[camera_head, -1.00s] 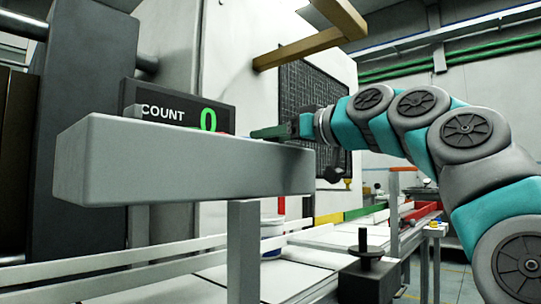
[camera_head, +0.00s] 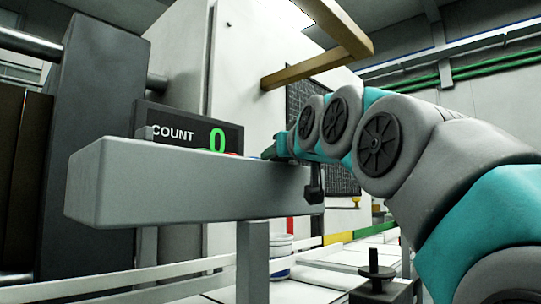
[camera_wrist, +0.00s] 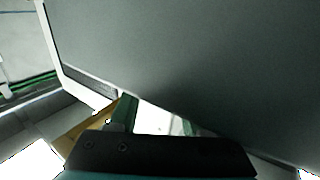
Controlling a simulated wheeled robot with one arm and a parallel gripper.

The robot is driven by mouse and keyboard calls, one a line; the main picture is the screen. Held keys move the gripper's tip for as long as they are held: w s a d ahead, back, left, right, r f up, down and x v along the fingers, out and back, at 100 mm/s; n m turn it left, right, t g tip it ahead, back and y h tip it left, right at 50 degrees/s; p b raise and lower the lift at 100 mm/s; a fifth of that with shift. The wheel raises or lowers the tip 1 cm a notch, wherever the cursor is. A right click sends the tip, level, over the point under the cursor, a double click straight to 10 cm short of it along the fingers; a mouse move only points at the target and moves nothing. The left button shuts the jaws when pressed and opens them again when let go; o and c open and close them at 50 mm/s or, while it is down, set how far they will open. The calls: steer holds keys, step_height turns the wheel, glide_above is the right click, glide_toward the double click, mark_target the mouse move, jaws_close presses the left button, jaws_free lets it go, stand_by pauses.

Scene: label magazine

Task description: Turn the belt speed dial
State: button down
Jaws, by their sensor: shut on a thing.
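My gripper (camera_head: 270,152) is at the far right end of the grey beam, close to the white machine cabinet, with its tips behind the beam's top edge. In the wrist view its green fingers (camera_wrist: 155,120) run up behind a large grey surface that hides their tips. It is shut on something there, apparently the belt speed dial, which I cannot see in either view.
The thick grey beam (camera_head: 180,185) on a post crosses in front of the panel. A tan bar (camera_head: 318,66) juts out above my arm. Below are a conveyor with white rails (camera_head: 180,277), a white tub (camera_head: 281,255) and a black spindle (camera_head: 375,268) on a dark box.

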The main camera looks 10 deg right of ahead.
steer(key=shift+r, duration=0.1)
steer(key=shift+c, duration=1.8)
jaws_free()
steer(key=shift+s, duration=0.1)
steer(key=s, duration=0.7)
steer(key=shift+s+d, duration=0.3)
steer(key=shift+d, duration=0.1)
steer(key=shift+s, duration=0.1)
